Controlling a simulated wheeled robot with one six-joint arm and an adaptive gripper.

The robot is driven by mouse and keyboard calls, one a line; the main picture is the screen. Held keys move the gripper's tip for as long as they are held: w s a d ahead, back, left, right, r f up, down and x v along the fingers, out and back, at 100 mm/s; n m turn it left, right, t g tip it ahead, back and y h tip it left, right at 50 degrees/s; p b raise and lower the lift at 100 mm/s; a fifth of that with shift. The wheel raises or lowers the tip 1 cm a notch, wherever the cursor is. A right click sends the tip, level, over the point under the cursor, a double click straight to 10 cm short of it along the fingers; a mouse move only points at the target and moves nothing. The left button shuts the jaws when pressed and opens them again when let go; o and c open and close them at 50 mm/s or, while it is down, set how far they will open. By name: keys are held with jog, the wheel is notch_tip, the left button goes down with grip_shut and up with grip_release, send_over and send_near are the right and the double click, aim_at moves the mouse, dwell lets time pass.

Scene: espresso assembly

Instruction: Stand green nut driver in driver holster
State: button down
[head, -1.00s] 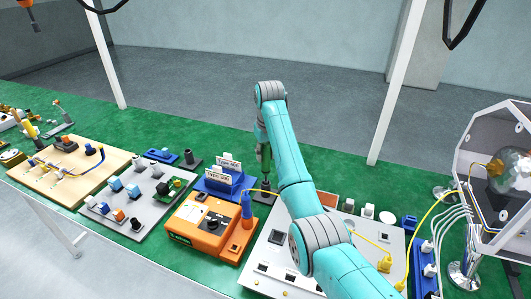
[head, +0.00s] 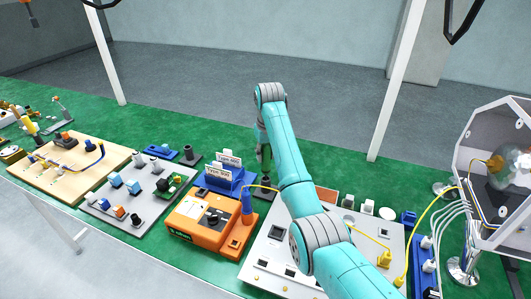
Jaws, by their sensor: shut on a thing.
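A small dark upright holder (head: 265,184), which looks like the driver holster, stands on the bench just below the gripper, partly hidden by the arm. Whether the driver's lower end is inside it or above it cannot be told.
A grey board (head: 137,195) lies further left. A white panel (head: 266,271) lies under my arm. The green bench behind is free.

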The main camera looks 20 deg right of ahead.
jog(key=shift+f, duration=1.5)
dwell(0.9)
dwell(0.6)
jog(key=c, duration=0.7)
grip_release()
jog(key=shift+s+r, duration=0.2)
jog(key=shift+r, duration=1.3)
jog(key=shift+s+r, duration=0.2)
jog(key=shift+r, duration=1.3)
